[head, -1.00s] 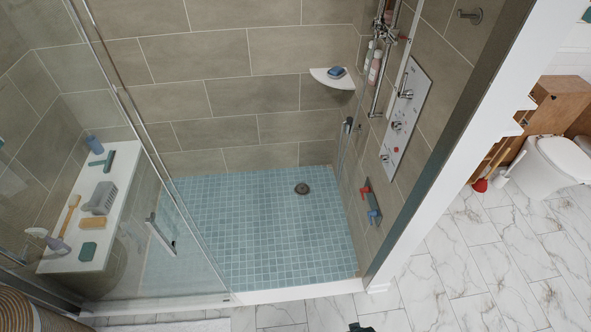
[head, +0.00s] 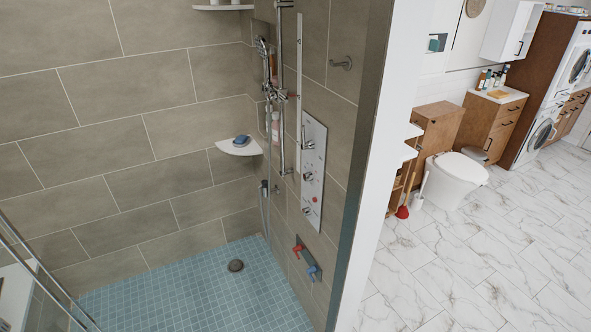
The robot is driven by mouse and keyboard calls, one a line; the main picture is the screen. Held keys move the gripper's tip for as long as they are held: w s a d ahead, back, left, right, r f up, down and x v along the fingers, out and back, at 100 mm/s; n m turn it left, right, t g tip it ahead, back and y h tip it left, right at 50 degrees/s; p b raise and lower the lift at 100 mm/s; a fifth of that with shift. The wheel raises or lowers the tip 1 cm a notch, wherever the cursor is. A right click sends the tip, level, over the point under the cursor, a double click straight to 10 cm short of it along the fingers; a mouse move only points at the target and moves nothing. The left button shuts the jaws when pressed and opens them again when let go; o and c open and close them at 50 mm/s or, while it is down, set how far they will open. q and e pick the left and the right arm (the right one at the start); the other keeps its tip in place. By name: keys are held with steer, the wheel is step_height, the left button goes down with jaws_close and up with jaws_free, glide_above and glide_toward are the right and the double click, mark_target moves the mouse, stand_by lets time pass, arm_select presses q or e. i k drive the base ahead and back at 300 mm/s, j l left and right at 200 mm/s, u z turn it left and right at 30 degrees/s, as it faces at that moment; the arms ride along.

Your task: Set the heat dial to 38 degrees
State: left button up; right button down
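A white shower control panel (head: 313,172) is fixed upright on the tiled right wall of the shower. It carries several metal knobs, with an upper lever knob (head: 307,144), a middle knob (head: 308,177) and a lower knob (head: 307,210). A small red spot (head: 315,199) shows beside the lower knob. I cannot read any degree marks, so which knob is the heat dial and its setting cannot be told. Below the panel is a dark plate with a red tap handle (head: 298,250) and a blue tap handle (head: 313,272). Neither of my grippers is in view.
A metal riser rail (head: 282,140) with a hand shower stands left of the panel. A white corner shelf (head: 239,147) holds a blue item. A white wall end (head: 377,170) borders the shower's right side. Open marble floor (head: 470,255) lies right; a glass panel edge is lower left.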

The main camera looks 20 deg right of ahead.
mark_target(308, 176)
steer(key=i+l, duration=0.2)
steer(key=i, duration=0.25)
steer(key=i+z, duration=0.55)
steer(key=z, duration=0.15)
steer(key=i+z, duration=0.3)
